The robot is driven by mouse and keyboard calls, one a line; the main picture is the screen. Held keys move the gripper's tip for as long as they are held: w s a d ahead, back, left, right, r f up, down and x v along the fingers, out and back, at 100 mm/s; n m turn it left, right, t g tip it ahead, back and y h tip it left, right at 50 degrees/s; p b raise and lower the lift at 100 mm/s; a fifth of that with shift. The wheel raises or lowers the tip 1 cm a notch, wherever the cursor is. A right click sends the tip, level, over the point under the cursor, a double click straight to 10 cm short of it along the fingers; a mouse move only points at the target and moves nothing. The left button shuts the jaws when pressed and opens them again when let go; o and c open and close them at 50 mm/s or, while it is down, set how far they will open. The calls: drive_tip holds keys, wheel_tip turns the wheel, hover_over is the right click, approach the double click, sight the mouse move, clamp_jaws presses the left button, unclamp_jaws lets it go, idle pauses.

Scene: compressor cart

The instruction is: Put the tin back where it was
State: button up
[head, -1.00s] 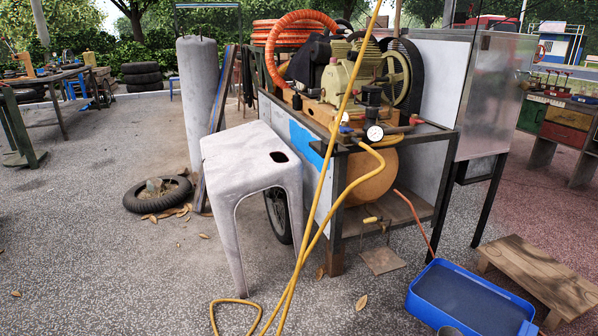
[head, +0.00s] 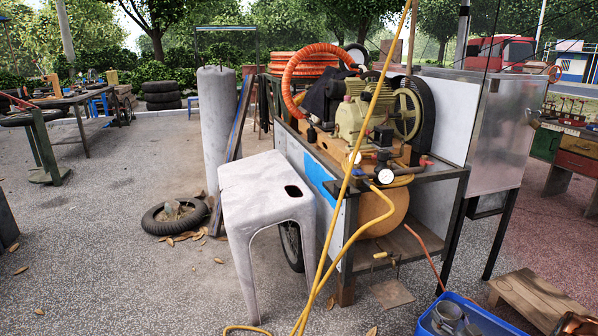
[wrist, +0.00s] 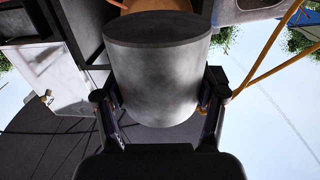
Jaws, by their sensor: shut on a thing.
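The tin (wrist: 157,75) is a plain grey cylinder with a darker top face, in the middle of the wrist view. My gripper (wrist: 161,98) is shut on it, with one dark finger against each side. The tin hides much of what lies behind it. In the head view, round metallic shapes (head: 447,316) show at the blue tub on the lower edge. I cannot tell whether one of them is the held tin. My gripper is not clearly made out in the head view.
A compressor cart (head: 437,183) stands in the middle, with a white stool (head: 262,178) beside it. Yellow hoses (head: 346,185) hang in front. The blue tub (head: 500,326) and a low wooden bench (head: 530,297) are at lower right. The ground at left is mostly clear.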

drive_tip(key=w+a+r+h+p, duration=0.1)
drive_tip(key=w+a+r+p, duration=0.35)
drive_tip(key=r, duration=0.65)
drive_tip(key=w+a+r+m+p, duration=0.1)
drive_tip(key=w+a+r+p, duration=0.35)
drive_tip(key=r, duration=0.55)
drive_tip(key=w+a+r+h+p, duration=0.1)
drive_tip(key=w+a+r+p, duration=0.3)
drive_tip(key=r, duration=0.7)
drive_tip(key=a+r+p, duration=0.7)
drive_tip(key=a+r, duration=0.2)
drive_tip(key=r, duration=0.5)
drive_tip(key=a+r+p, duration=0.7)
drive_tip(key=a+r, duration=0.2)
drive_tip(key=r, duration=0.5)
drive_tip(key=shift+a+r+m+h, duration=0.15)
drive_tip(key=shift+r+m+h, duration=0.25)
drive_tip(key=shift+w, duration=0.1)
